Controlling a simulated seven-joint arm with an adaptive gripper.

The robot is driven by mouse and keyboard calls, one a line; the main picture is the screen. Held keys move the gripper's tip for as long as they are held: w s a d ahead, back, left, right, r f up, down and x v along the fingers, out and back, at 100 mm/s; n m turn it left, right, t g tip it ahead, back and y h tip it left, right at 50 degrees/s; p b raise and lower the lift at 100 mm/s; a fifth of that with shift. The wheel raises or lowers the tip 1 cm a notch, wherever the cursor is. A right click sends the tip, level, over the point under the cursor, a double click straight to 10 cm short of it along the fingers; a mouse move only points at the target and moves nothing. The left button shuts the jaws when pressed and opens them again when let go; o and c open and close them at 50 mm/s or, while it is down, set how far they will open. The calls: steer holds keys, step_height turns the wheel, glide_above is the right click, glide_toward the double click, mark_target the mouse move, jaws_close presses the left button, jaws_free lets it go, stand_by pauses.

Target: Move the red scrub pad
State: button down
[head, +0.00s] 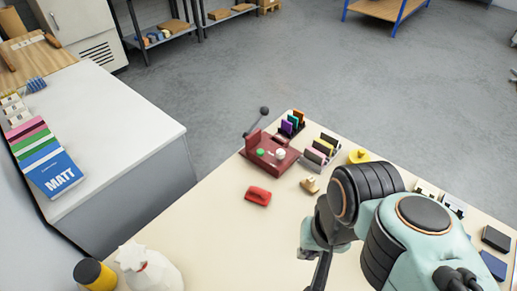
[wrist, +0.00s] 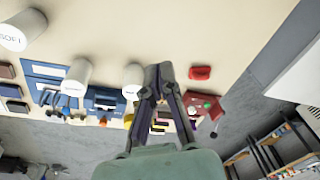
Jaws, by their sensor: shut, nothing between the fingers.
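The red scrub pad (head: 258,196) lies flat on the cream table, in front of a dark red tray-like fixture (head: 284,163). In the wrist view the red scrub pad (wrist: 200,73) lies to the right of my fingertips, with bare table around it. My gripper (wrist: 160,72) is shut and empty, apart from the pad. In the head view my gripper (head: 320,274) hangs at the lower middle, to the right of and nearer than the pad; its fingertips are not clearly seen there.
A small tan block (head: 309,186) lies right of the pad. Racks of coloured pieces (head: 322,148) and a yellow item (head: 358,156) stand behind. A white bag-like container (head: 150,272) and a black-and-yellow can (head: 95,275) stand at the near left. Table left of the pad is clear.

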steer(key=w+r+m+t, duration=0.2)
steer(key=w+r+m, duration=0.35)
steer(key=w, duration=0.85)
steer(key=m+g, duration=0.1)
steer(key=g, duration=0.3)
glide_above(272, 184)
step_height(272, 184, down, 23)
steer(key=shift+h, duration=0.3)
step_height(272, 184, down, 10)
steer(key=shift+r, duration=0.1)
steer(key=shift+s+a+r, duration=0.15)
steer(key=shift+s+a, duration=1.2)
